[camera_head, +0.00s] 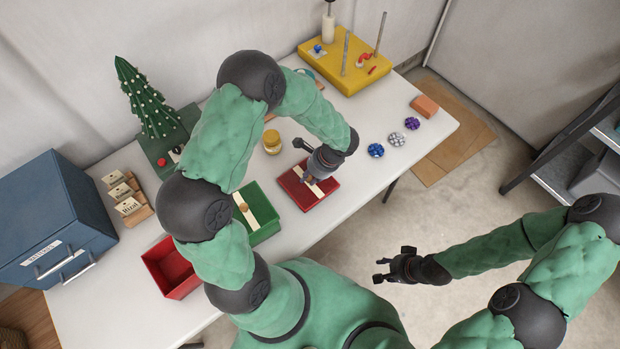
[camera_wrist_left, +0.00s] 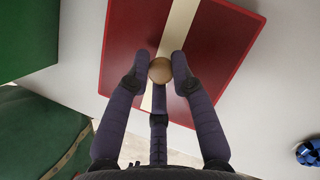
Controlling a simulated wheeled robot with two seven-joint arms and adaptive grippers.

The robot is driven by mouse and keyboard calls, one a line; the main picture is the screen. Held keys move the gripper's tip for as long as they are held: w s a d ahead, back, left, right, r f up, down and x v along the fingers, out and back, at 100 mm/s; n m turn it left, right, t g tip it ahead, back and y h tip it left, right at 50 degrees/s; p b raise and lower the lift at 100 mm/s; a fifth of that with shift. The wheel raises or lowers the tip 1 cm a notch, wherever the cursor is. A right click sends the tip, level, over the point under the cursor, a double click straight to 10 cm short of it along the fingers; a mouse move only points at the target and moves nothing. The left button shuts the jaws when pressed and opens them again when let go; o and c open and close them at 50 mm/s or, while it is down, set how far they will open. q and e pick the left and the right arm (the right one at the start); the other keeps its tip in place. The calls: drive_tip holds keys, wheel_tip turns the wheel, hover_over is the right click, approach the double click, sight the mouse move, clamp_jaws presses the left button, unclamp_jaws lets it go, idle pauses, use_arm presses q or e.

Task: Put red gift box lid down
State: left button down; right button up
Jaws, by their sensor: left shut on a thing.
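The red gift box lid (camera_head: 323,193) is a flat red square with a cream stripe, at the table's front edge in the head view. In the left wrist view the lid (camera_wrist_left: 222,55) fills the middle, and its round tan knob (camera_wrist_left: 160,70) sits between my fingertips. My left gripper (camera_head: 308,178) is shut on the knob from above. I cannot tell whether the lid touches the table. The open red box (camera_head: 170,268) stands at the table's left front, apart from the lid. My right gripper (camera_head: 381,271) is open and empty, in front of the table.
A green gift box (camera_head: 262,222) stands left of the lid, and a yellow jar (camera_head: 272,142) behind it. Blue (camera_head: 375,150), silver (camera_head: 396,139) and purple (camera_head: 412,123) bows lie to the right. A blue cabinet (camera_head: 50,220) is at the far left.

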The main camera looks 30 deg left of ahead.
use_arm(q)
drive_tip(key=shift+f, duration=0.35)
drive_tip(key=shift+f, duration=0.15)
drive_tip(key=c, duration=1.1)
unclamp_jaws()
drive_tip(key=shift+o, duration=0.2)
drive_tip(key=shift+d+r, duration=0.1)
drive_tip(key=shift+r, duration=0.35)
drive_tip(key=p+v, duration=0.3)
drive_tip(key=v, duration=0.8)
drive_tip(key=shift+r, duration=0.2)
drive_tip(key=shift+w+d, duration=0.1)
